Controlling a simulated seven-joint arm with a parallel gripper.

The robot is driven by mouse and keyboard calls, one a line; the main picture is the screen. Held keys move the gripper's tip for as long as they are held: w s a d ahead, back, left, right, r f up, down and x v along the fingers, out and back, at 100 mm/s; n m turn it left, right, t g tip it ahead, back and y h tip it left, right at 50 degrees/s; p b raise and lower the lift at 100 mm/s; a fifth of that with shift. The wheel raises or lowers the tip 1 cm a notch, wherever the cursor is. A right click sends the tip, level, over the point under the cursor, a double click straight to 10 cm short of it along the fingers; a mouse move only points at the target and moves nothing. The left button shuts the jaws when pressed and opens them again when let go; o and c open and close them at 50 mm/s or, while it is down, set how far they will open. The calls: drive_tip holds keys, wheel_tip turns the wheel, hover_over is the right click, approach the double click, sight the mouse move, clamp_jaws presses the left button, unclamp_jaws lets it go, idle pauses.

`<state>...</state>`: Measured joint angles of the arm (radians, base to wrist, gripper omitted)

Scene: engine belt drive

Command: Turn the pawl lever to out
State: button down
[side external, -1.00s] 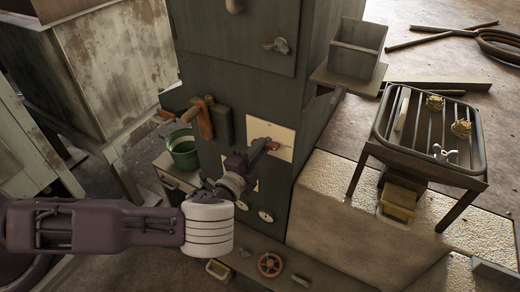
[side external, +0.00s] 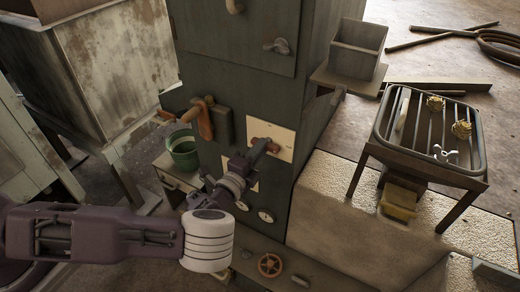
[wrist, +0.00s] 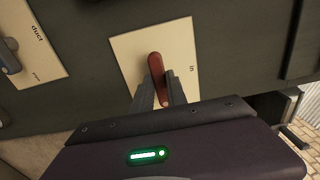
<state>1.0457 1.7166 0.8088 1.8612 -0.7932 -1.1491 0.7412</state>
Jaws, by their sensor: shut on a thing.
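The pawl lever (wrist: 156,68) is a red-brown bar on a cream plate (wrist: 130,55), marked "in" near its right edge in the wrist view. The plate (side external: 284,138) also shows in the side view, on the front of the dark cabinet. My gripper (wrist: 161,88) is shut on the lever, one finger on each side of it. The lever lies nearly lengthwise in the wrist view, slightly tilted. In the side view my gripper (side external: 268,147) covers most of the lever.
Beside the cabinet's left side is a green bucket (side external: 183,150). A barred rack (side external: 430,130) stands at right.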

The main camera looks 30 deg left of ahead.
drive_tip(key=c, duration=1.3)
unclamp_jaws()
drive_tip(key=s, duration=0.7)
